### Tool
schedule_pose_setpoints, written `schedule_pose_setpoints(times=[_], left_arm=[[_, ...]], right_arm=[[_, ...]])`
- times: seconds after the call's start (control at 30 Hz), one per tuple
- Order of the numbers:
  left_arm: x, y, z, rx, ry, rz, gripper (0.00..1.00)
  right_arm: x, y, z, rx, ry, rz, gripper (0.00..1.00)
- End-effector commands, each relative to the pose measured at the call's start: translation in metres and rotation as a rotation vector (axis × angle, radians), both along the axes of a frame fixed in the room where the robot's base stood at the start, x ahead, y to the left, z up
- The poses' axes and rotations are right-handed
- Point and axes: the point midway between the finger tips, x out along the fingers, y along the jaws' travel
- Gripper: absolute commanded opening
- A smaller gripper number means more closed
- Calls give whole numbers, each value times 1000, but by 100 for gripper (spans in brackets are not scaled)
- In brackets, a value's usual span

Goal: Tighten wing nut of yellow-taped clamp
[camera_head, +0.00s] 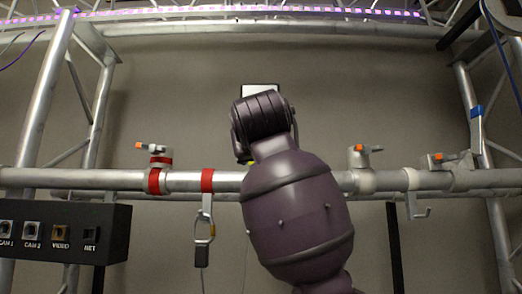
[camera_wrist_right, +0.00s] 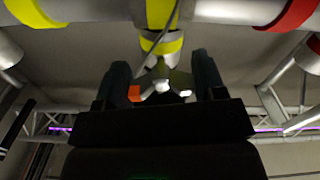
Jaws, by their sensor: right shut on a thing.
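The yellow-taped clamp (camera_wrist_right: 162,44) hangs on the horizontal truss tube in the right wrist view, with yellow tape on it and on the tube piece above. Its wing nut (camera_wrist_right: 160,86), with an orange tip on one wing, sits between the two dark fingers of my right gripper (camera_wrist_right: 161,82), which is shut on it. In the head view my right arm covers this clamp; only a sliver of yellow (camera_head: 250,162) shows beside the arm. My right gripper is hidden there behind its own arm. My left gripper is in neither view.
A red-taped clamp (camera_head: 160,162) and a red-taped hook with a carabiner (camera_head: 204,232) are left of my arm. White-taped clamp (camera_head: 362,160), hook (camera_head: 416,206) and another orange-tipped clamp (camera_head: 450,160) are to the right. A black socket box (camera_head: 110,232) stands lower left.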

Motion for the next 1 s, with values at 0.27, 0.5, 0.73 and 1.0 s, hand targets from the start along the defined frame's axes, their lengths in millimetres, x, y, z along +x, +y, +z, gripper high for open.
schedule_pose_setpoints(times=[0.27, 0.5, 0.73, 1.0], left_arm=[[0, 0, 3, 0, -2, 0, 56], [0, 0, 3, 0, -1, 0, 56], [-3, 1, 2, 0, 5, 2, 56], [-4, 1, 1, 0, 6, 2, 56]], right_arm=[[1, 2, -3, 149, 7, 2, 40], [1, 2, -3, 207, 8, 0, 40], [1, 2, -4, 219, 9, -1, 40], [1, 2, -4, 218, 8, 1, 69]])
